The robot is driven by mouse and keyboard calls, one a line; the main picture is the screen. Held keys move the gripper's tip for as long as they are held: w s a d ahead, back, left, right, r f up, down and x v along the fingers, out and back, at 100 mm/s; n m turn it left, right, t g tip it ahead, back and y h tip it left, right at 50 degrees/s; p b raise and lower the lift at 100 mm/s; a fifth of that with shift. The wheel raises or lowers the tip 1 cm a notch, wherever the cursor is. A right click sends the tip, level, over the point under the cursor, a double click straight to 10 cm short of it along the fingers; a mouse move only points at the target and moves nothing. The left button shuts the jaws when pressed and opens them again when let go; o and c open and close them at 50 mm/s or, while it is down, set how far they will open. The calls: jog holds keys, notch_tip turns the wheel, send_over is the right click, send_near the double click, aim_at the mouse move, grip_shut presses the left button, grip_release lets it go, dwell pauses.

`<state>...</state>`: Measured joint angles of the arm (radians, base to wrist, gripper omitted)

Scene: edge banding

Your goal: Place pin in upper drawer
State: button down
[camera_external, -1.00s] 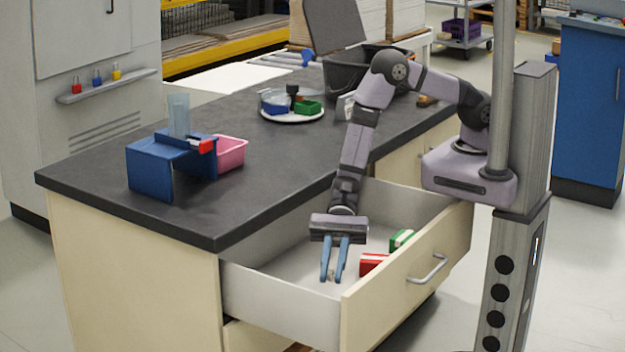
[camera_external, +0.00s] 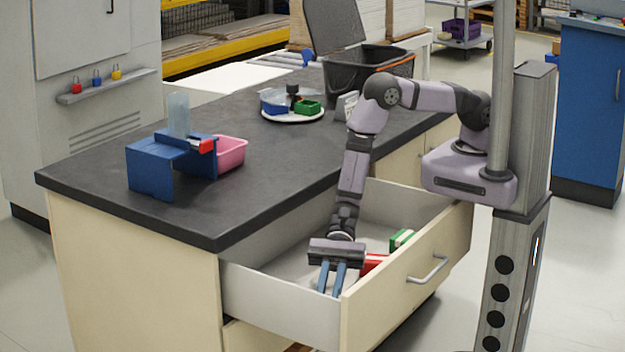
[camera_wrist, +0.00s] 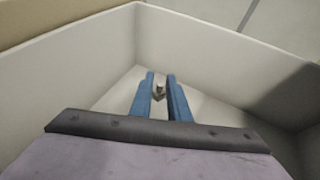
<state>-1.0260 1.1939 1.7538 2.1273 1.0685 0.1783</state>
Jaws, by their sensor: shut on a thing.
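The upper drawer (camera_external: 290,304) is pulled out from the bench, its interior pale and open to above. My gripper (camera_external: 331,292) is inside the drawer, fingers pointing down, near the front-left part of it. In the wrist view my gripper (camera_wrist: 160,82) has its blue fingers close together on a small grey metal pin (camera_wrist: 159,92), seen between the tips near a drawer corner. The pin is hidden in the external view. I cannot tell whether it touches the drawer floor.
A red-and-white box (camera_external: 373,263) and a green-and-white box (camera_external: 402,240) lie in the drawer, right of my gripper. The drawer walls are close around the fingers. A blue stand (camera_external: 150,172) and pink bin (camera_external: 231,153) are on the bench top (camera_external: 270,180).

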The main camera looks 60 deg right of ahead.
jog(key=shift+f, duration=2.05)
jog(key=shift+f, duration=0.15)
jog(key=c, duration=1.7)
grip_release()
jog(key=shift+o, duration=0.2)
jog(key=v, duration=1.2)
jog(key=shift+w, duration=0.1)
